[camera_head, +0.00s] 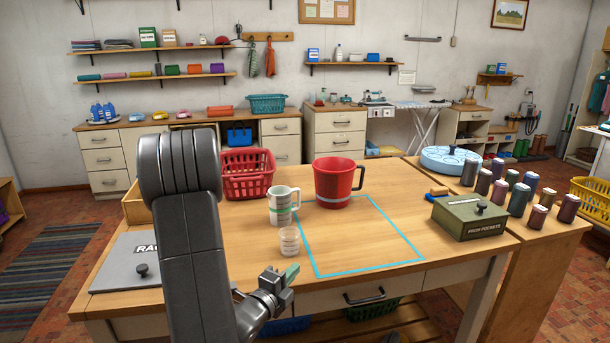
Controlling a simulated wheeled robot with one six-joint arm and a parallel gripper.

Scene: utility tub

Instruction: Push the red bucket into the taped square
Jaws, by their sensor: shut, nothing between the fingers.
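The red bucket (334,178) stands upright on the wooden table, with a grey band near its base and a dark handle on its right. The taped square (372,266) is a light-blue outline on the tabletop. The bucket is at the square's far edge and hides part of that tape line; most of the square's inside is bare. My gripper (290,275) is shut and empty near the table's front edge, left of the square's near-left corner and well in front of the bucket, apart from it.
A white mug (283,207) and a small clear cup (290,241) stand left of the square. A red basket (248,176) is behind the mug. A green box (469,217) and several dark spools stand right of the square.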

